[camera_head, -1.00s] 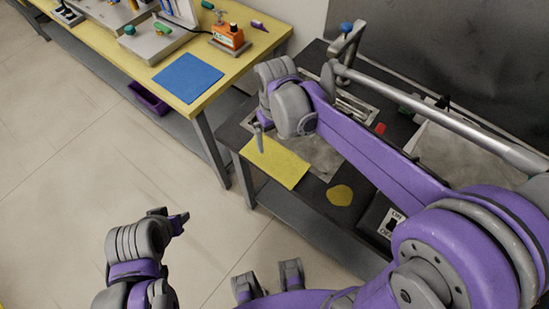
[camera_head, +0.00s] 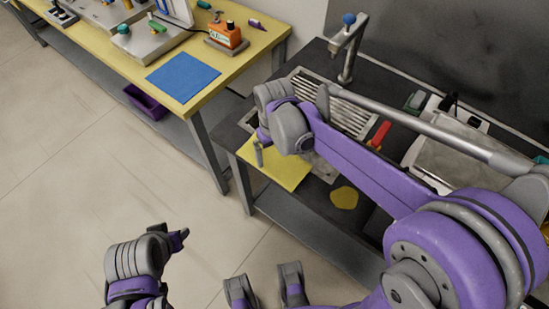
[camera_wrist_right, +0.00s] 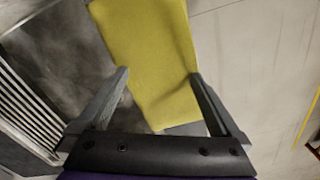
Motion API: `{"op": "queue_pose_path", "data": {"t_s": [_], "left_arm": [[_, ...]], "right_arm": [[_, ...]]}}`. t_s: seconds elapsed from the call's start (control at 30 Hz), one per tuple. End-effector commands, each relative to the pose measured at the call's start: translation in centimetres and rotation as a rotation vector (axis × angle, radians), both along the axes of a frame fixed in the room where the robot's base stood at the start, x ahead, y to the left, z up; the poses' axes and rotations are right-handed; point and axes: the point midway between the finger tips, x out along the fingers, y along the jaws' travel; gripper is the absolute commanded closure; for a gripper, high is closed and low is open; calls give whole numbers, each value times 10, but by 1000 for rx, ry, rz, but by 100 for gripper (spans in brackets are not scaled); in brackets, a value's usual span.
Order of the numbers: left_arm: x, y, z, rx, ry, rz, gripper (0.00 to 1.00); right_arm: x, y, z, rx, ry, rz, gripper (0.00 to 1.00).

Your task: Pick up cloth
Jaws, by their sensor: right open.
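A yellow rectangular cloth (camera_head: 283,174) lies flat at the left front edge of the dark table, partly hidden by my right arm. My right gripper (camera_head: 275,145) is over the cloth in the head view. In the right wrist view its open fingers (camera_wrist_right: 160,73) stand on either side of the yellow cloth (camera_wrist_right: 150,40), with nothing held. I cannot tell whether the fingertips touch the cloth. My left gripper (camera_head: 177,239) is over the floor at lower left, away from the tables. Its jaw opening does not show clearly.
The dark table (camera_head: 385,78) also bears a metal grate (camera_head: 345,118), a stand with a blue knob (camera_head: 349,20), a red tool (camera_head: 380,133) and a yellow round patch (camera_head: 344,197). A yellow table (camera_head: 256,45) with a blue cloth (camera_head: 183,76) stands to the left. Open floor lies in front.

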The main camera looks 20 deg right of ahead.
Motion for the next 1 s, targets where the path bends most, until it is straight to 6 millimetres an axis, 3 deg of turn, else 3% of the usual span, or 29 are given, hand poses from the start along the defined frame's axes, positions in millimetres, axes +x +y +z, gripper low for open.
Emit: {"op": "queue_pose_path", "data": {"t_s": [0.1, 1.0], "left_arm": [[0, 0, -1, 0, 0, 0, 50], [0, 0, -1, 0, 0, 0, 50]], "right_arm": [[0, 0, -2, 0, 0, 0, 0], [0, 0, -1, 0, 0, 0, 81]]}}
